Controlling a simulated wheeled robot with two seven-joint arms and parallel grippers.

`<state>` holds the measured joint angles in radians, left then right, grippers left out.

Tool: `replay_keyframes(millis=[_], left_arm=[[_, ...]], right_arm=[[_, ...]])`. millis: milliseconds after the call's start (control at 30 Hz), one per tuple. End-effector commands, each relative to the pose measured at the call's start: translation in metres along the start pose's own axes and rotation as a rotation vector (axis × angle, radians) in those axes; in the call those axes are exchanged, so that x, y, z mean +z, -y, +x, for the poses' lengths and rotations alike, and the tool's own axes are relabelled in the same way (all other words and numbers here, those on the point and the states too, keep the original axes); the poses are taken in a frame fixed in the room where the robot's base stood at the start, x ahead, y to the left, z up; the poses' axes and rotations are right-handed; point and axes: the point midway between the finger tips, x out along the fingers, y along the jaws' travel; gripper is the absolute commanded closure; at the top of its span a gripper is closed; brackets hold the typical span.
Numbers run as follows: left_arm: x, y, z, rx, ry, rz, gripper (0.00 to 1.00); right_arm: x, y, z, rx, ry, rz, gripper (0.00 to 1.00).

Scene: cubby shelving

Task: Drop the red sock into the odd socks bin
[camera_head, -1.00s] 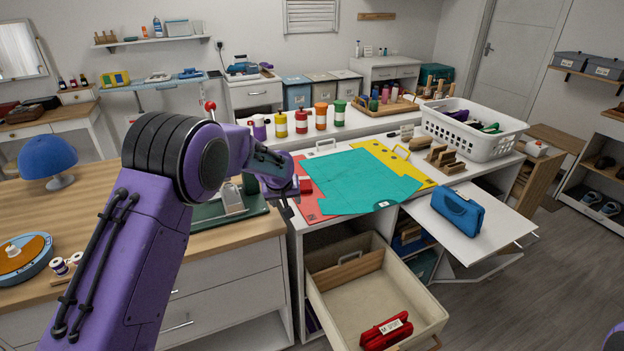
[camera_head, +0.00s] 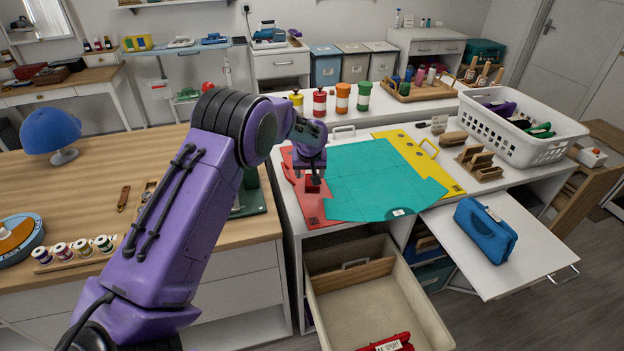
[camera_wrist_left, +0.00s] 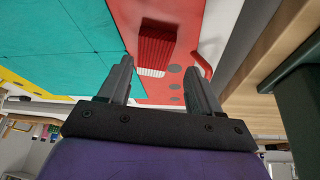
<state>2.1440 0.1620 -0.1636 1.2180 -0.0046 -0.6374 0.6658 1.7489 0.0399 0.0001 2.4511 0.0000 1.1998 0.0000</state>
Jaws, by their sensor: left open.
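The red sock (camera_wrist_left: 157,45) shows as a small ribbed red bundle with a pale end, lying on the red panel of a folding board (camera_wrist_left: 122,14). In the head view the sock (camera_head: 312,186) is small and partly hidden by my left gripper (camera_head: 308,180). In the left wrist view my left gripper (camera_wrist_left: 158,68) is open, its two fingers apart and nothing between them. The sock lies just beyond the fingertips, roughly centred. Three lidded bins, blue (camera_head: 325,70), beige (camera_head: 354,66) and pale (camera_head: 383,62), stand at the back; their labels are unreadable.
A white laundry basket (camera_head: 545,150) with socks stands at the right. A blue case (camera_head: 485,232) lies on a pull-out shelf. An open drawer (camera_head: 440,325) holds a red labelled case (camera_head: 392,343). Bottles and a tray (camera_head: 420,92) stand behind the board.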

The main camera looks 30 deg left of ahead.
Motion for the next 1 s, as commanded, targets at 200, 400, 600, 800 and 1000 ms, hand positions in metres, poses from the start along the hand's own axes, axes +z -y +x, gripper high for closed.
replay_keyframes(millis=[200,400,600,800,1000], left_arm=[[-0.004,-0.003,0.041,-0.004,0.009,0.003,0.36],[-0.004,-0.004,0.050,-0.005,0.009,0.004,0.36],[-0.004,-0.004,0.049,-0.004,0.008,0.004,0.72],[-0.004,-0.004,0.049,-0.004,0.008,0.004,0.84],[-0.006,-0.004,0.045,-0.003,0.007,0.004,0.84]], right_arm=[[-0.007,-0.001,-0.014,-0.001,-0.002,0.001,0.57],[-0.007,-0.001,-0.014,-0.001,-0.002,0.001,0.57],[-0.006,-0.001,-0.014,-0.001,-0.002,0.001,0.57],[-0.007,-0.001,-0.014,-0.001,-0.002,0.001,0.57],[-0.005,0.000,-0.010,-0.001,-0.002,0.001,0.57]])
